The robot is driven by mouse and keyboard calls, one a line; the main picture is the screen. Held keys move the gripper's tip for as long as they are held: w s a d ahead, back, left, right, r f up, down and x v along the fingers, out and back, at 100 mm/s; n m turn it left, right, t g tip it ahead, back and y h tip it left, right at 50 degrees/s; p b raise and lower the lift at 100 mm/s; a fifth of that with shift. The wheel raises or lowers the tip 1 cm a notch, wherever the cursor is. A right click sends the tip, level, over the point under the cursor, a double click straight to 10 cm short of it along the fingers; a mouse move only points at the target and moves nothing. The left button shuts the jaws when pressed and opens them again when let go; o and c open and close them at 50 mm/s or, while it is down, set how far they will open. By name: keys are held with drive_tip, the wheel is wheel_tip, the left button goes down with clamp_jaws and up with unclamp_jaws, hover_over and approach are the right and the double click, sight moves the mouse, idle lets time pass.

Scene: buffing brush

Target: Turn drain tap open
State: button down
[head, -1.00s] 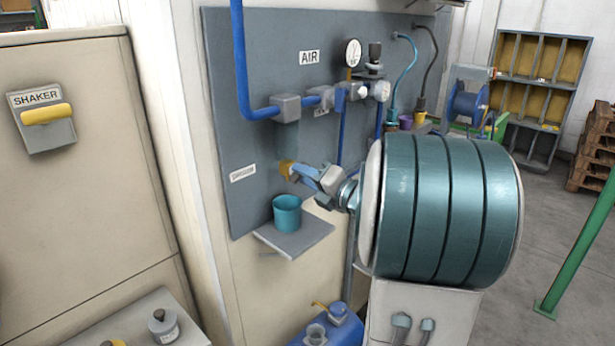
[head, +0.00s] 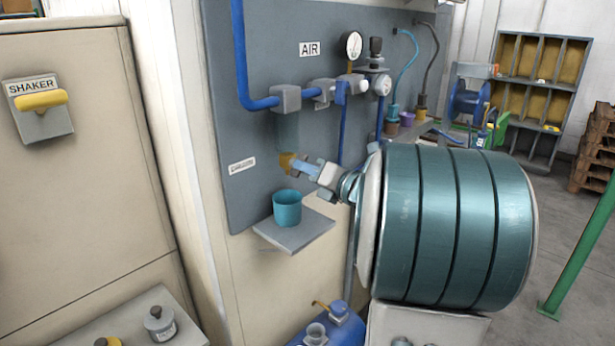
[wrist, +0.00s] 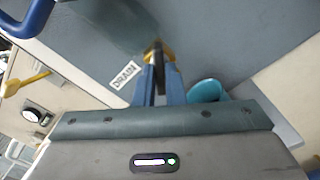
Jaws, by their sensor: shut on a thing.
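The drain tap (head: 287,161) is a small brass-yellow fitting below a grey-teal bowl on the blue-grey wall panel. In the wrist view its yellow body and dark lever (wrist: 158,66) show between my fingers. My gripper (head: 296,166) has blue fingers and reaches in from the right at the tap's height. It is shut on the tap lever; the wrist view also shows its fingers (wrist: 155,82) on both sides. My arm's large teal-banded link hides the panel to the right. The lever's exact angle is hard to tell.
A teal cup (head: 287,208) stands on a small grey shelf (head: 300,236) below the tap. Blue air pipes (head: 243,60), a gauge (head: 351,45) and a regulator (head: 376,55) are above. A blue tank (head: 335,328) stands below. A shaker switch (head: 40,103) is at left.

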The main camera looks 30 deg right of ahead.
drive_tip(key=n+b, duration=0.7)
drive_tip(key=shift+f+n, duration=0.1)
drive_tip(key=shift+n, duration=0.2)
drive_tip(key=shift+d, duration=0.1)
idle(0.4)
drive_tip(key=c, duration=1.5)
unclamp_jaws()
drive_tip(key=shift+s, duration=0.1)
drive_tip(key=v, duration=1.3)
drive_tip(key=shift+s+p, duration=0.3)
